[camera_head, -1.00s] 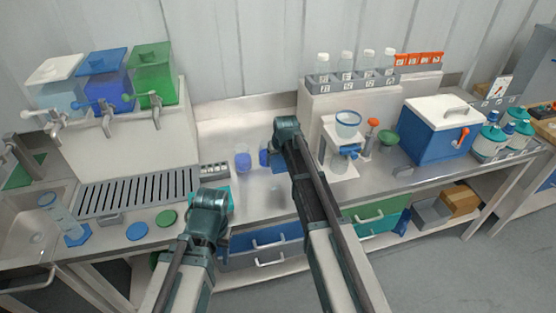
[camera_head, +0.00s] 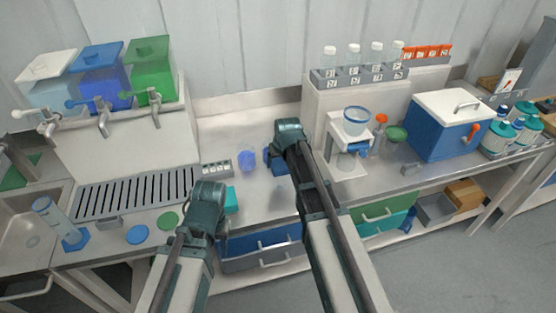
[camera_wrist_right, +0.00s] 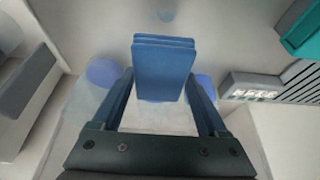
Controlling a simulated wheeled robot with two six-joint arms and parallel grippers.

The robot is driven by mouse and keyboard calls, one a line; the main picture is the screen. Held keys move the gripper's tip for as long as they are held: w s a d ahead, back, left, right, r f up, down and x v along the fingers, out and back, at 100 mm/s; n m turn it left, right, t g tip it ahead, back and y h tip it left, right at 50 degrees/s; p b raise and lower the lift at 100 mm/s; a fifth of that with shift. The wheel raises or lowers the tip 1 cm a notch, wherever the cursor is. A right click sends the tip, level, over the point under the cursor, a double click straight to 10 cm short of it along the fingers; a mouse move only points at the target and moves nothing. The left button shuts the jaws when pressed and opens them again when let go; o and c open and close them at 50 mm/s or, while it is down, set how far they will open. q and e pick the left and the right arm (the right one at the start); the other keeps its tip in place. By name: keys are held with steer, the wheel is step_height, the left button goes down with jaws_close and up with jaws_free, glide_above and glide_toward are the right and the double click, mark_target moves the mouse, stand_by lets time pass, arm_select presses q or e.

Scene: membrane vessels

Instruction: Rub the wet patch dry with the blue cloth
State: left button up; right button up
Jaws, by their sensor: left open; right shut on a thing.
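The blue cloth (camera_wrist_right: 165,68) is a folded dark blue pad, held between the fingers of my right gripper (camera_wrist_right: 162,85). It shows partly in the head view (camera_head: 276,162), beside my right arm's end, over the steel worktop. My right gripper in the head view (camera_head: 283,148) is largely covered by its own wrist. A small faint bluish spot (camera_wrist_right: 166,15) lies on the worktop beyond the cloth in the wrist view; I cannot tell whether it is the wet patch. My left gripper (camera_head: 216,218) is open at the worktop's front, its fingers mostly hidden.
A violet-blue cup (camera_head: 247,160) and a grey block with several marked cells (camera_head: 216,169) stand left of the cloth. A teal item (camera_head: 231,200) lies by my left gripper. A stand with a glass bowl (camera_head: 356,121) is to the right. A drain grille (camera_head: 130,193) lies left.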

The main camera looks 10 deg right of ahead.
mark_target(278, 179)
steer(key=shift+w+f+b, duration=0.1)
steer(key=shift+f+b, duration=0.5)
steer(key=shift+f, duration=0.2)
step_height(278, 179, down, 6)
steer(key=b, duration=0.6)
steer(key=shift+s+r, duration=0.1)
steer(key=shift+s, duration=0.2)
steer(key=s, duration=0.3)
steer(key=shift+s, duration=0.15)
steer(key=shift+d, duration=0.1)
steer(key=shift+g, duration=0.3)
steer(key=w, duration=0.4)
step_height(278, 179, up, 3)
steer(key=p, duration=0.3)
steer(key=shift+s, duration=0.15)
step_height(278, 179, up, 5)
steer(key=p, duration=0.5)
steer(key=shift+f, duration=0.2)
